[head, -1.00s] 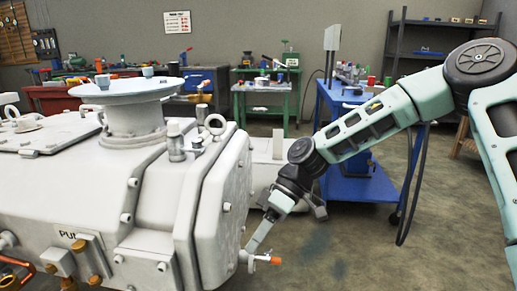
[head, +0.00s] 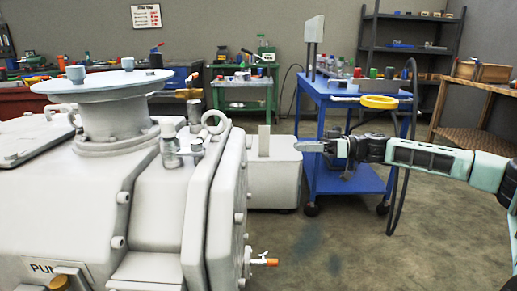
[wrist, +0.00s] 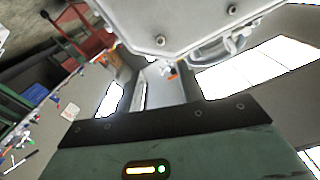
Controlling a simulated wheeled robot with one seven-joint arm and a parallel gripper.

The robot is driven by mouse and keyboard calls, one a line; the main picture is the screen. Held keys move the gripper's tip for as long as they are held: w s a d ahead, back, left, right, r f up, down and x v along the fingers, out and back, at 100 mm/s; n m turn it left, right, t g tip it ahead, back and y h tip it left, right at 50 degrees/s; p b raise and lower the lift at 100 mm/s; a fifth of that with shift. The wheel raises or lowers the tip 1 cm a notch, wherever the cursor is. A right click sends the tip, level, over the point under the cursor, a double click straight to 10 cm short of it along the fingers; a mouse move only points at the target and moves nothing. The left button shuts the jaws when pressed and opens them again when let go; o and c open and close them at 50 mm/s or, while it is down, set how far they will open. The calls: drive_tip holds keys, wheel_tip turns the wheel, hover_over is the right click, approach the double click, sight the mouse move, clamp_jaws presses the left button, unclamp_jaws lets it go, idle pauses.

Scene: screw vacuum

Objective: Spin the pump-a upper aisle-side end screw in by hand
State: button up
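Pump-a is the big pale-grey machine at left in the head view; its end cover (head: 222,215) faces right. Screw heads line the cover edge, one at upper height (head: 239,217) and one lower (head: 247,252). The wrist view shows the cover at the top with two screw heads, one at centre (wrist: 160,40) and one farther right (wrist: 232,10); I cannot tell which is the upper aisle-side one. My gripper (head: 297,146) points left, to the right of the cover and apart from it. Its finger gap is not clear, and no screw shows between the fingers.
An orange-handled valve (head: 265,261) sticks out low on the pump end. A lifting eye (head: 214,122) stands on top. A blue cart (head: 350,125) stands behind my gripper. The floor right of the pump is open.

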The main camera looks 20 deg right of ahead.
sight(249, 146)
drive_tip(key=b+x, duration=0.1)
drive_tip(key=x, duration=1.2)
drive_tip(key=shift+b, duration=0.3)
drive_tip(key=shift+a, duration=0.1)
clamp_jaws()
